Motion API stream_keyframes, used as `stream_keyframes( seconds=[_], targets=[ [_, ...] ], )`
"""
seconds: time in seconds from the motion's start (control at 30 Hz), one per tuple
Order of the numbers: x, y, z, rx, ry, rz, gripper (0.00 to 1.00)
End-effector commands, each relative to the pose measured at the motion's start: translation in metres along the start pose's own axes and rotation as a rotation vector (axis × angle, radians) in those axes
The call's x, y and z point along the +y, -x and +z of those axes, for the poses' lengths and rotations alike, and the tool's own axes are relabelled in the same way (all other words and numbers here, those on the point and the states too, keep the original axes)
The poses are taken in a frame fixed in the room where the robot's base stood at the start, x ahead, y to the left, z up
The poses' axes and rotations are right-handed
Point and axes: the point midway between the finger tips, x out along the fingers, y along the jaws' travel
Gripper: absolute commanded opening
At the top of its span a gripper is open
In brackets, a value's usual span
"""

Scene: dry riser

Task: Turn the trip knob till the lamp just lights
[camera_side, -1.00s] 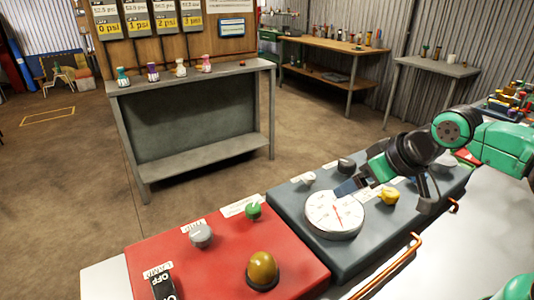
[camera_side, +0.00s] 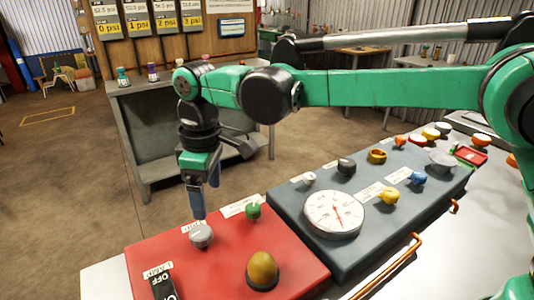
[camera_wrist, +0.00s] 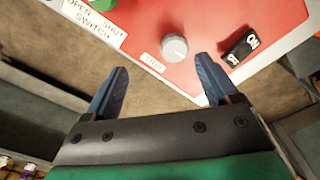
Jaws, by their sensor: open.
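The trip knob (camera_side: 201,235) is a round grey knob with a light pointer mark, beside its label on the red panel (camera_side: 225,265). My gripper (camera_side: 204,202) points down above the knob, open and empty. In the wrist view the knob (camera_wrist: 174,47) shows between and just beyond the blue fingertips (camera_wrist: 163,66); the fingers do not appear to touch it. The amber dome lamp (camera_side: 262,270) sits at the red panel's front right and looks dull, with no clear glow.
A black OFF/ON rocker (camera_side: 163,286) and a green knob (camera_side: 253,211) flank the trip knob. The blue-grey panel (camera_side: 290,215) at right carries a dial gauge (camera_side: 334,214) and several knobs. A bench (camera_side: 150,185) stands behind.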

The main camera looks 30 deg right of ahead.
Motion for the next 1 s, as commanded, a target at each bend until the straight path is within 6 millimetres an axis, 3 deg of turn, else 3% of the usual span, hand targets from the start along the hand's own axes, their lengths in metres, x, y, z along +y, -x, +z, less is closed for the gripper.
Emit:
stream_keyframes(
  seconds=[0.2,0.6,0.93,0.97,1.0],
  targets=[
    [-0.016,-0.018,-0.017,-0.048,0.080,-0.020,0.81],
    [-0.017,-0.065,-0.015,-0.049,0.082,-0.021,0.81],
    [-0.017,-0.072,-0.014,-0.049,0.081,-0.021,0.81],
    [-0.017,-0.072,-0.014,-0.049,0.081,-0.021,0.78],
    [-0.017,-0.072,-0.014,-0.049,0.081,-0.021,0.67]
  ],
)
